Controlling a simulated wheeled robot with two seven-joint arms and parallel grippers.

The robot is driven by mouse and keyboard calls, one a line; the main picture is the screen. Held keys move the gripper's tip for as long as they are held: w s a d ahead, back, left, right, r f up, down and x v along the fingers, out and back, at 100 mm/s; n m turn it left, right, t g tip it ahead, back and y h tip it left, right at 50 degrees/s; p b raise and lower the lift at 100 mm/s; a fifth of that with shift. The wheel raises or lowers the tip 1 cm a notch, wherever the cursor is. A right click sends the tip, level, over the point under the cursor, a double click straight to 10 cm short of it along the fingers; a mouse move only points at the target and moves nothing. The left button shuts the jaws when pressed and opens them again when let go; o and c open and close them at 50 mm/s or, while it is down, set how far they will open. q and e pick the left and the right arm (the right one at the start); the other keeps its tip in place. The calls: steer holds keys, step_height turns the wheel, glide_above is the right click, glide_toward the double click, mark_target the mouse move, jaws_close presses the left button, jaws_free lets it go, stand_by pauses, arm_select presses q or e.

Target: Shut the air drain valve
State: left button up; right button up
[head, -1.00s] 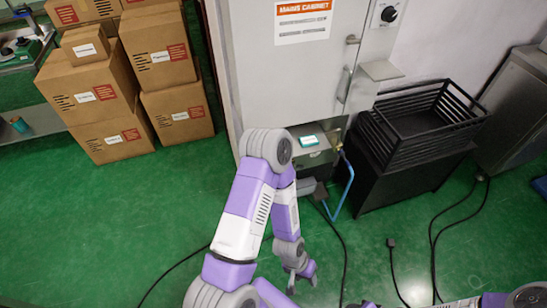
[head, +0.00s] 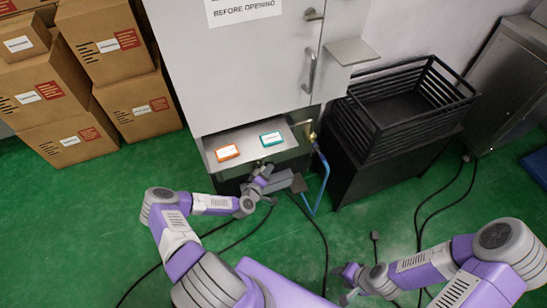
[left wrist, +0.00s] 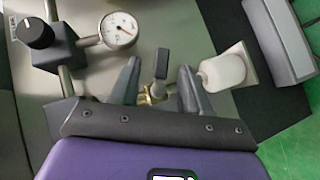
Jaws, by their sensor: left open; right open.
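In the left wrist view a small valve with a brass body and a dark grey lever (left wrist: 161,63) sits between the two fingers of my left gripper (left wrist: 160,85). The fingers are spread on either side of it, and a gap shows on both sides. The lever points up in the picture. In the head view my left gripper (head: 262,180) is under the cabinet's shelf, and the valve is hidden there. My right gripper (head: 347,283) is open and apart from everything, low over the green floor.
The cabinet shelf (head: 289,138) holds an orange box (head: 228,152) and a teal box (head: 272,138). A blue hose (head: 325,178) and a black crate (head: 400,105) are right.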

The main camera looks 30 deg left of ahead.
mark_target(268, 163)
arm_select(q)
steer(key=shift+w+a+f+n+y, duration=0.15)
steer(key=shift+w+a, duration=0.15)
steer(key=shift+a, duration=0.2)
steer(key=shift+w+a+f+n+y, duration=0.15)
steer(key=shift+w+a, duration=0.1)
steer(key=shift+a, duration=0.2)
steer(key=b+x, duration=0.2)
steer(key=x, duration=0.3)
steer(key=shift+w+b, duration=0.4)
steer(key=shift+w, duration=0.3)
jaws_close()
